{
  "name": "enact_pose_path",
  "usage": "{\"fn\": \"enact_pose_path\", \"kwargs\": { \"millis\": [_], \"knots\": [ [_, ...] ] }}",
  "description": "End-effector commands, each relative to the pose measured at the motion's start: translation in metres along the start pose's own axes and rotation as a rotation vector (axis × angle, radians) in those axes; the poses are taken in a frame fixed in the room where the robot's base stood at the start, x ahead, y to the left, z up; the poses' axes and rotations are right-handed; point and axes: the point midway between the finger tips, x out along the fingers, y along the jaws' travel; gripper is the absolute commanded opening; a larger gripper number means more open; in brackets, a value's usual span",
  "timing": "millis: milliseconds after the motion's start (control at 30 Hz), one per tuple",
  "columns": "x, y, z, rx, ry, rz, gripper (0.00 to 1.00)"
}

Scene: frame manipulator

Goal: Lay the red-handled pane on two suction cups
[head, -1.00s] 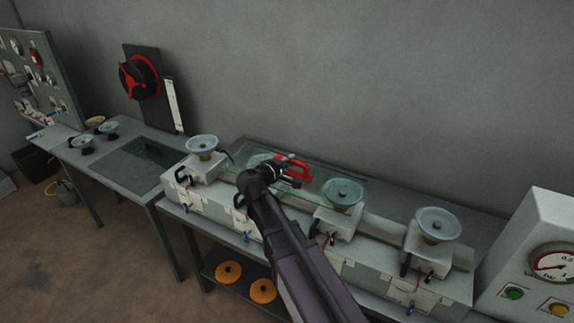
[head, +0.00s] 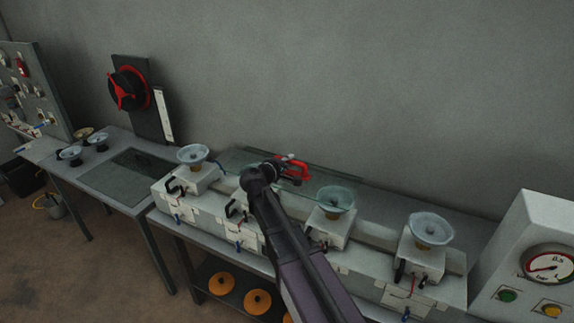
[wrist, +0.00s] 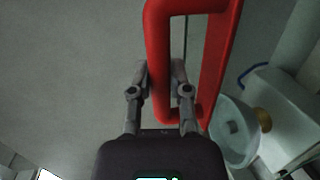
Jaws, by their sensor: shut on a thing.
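My gripper (wrist: 161,80) is shut on the red handle (wrist: 214,65) of the pane; the handle also shows in the head view (head: 292,168). The clear glass pane (head: 235,158) is hard to make out, reaching behind my gripper above the bench. Suction cups on white blocks stand in a row: a left one (head: 192,155), one right of my gripper (head: 335,198) and a far right one (head: 432,228). The cup behind my arm is hidden. A cup (wrist: 236,132) shows right of the handle in the wrist view. I cannot tell whether the pane touches any cup.
A gauge box (head: 545,250) is at the right. Orange discs (head: 221,283) lie on the shelf below.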

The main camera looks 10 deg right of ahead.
Motion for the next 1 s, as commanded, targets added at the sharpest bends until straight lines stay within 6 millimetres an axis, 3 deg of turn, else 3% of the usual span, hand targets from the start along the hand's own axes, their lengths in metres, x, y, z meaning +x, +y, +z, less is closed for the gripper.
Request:
{"fn": "enact_pose_path", "kwargs": {
  "millis": [467, 1000],
  "knots": [
    [0.028, 0.005, -0.005, -0.002, 0.000, 0.003, 0.00],
    [0.033, -0.031, -0.005, -0.002, 0.002, 0.003, 0.00]
  ]
}}
